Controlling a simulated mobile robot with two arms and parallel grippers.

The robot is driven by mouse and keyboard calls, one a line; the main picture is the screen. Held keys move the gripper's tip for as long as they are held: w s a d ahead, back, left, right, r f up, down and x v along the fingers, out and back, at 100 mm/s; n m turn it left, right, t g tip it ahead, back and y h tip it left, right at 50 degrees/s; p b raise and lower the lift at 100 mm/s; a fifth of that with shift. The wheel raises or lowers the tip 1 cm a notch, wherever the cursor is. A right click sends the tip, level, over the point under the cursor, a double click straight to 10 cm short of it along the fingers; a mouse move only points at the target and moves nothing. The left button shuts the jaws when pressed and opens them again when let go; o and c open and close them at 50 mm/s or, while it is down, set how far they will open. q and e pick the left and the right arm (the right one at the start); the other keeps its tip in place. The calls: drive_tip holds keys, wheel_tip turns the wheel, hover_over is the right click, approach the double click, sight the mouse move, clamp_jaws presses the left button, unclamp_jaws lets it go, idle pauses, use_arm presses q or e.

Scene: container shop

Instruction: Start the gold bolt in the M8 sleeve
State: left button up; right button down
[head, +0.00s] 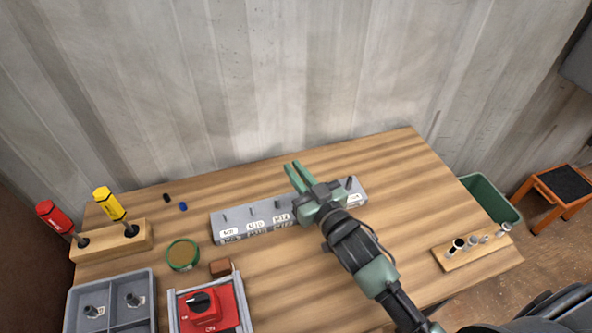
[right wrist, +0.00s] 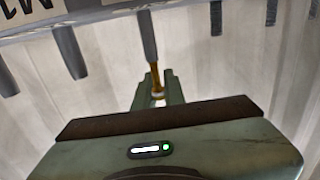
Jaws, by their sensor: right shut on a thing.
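My right gripper (head: 295,172) is over the grey labelled block (head: 262,232) on the bench, near its back edge. In the right wrist view the right gripper (right wrist: 158,92) is shut on the gold bolt (right wrist: 155,76). The bolt's free end points at the end of a grey sleeve (right wrist: 147,36) and looks in line with it; whether it touches or has entered is unclear. The block carries a row of sleeves with labels, and the arm covers part of it. I cannot read which sleeve is M8. The bolt is not visible in the head view. My left gripper is not in view.
Two screwdrivers stand in a wooden rack (head: 110,241) at left. A wooden strip with metal pieces (head: 470,250) lies at right. The back right bench is clear.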

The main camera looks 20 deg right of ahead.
drive_tip(key=shift+f+b, duration=0.3)
drive_tip(key=shift+f, duration=0.25)
drive_tip(key=c, duration=1.4)
unclamp_jaws()
wheel_tip(320, 180, up, 6)
drive_tip(key=p, duration=0.6)
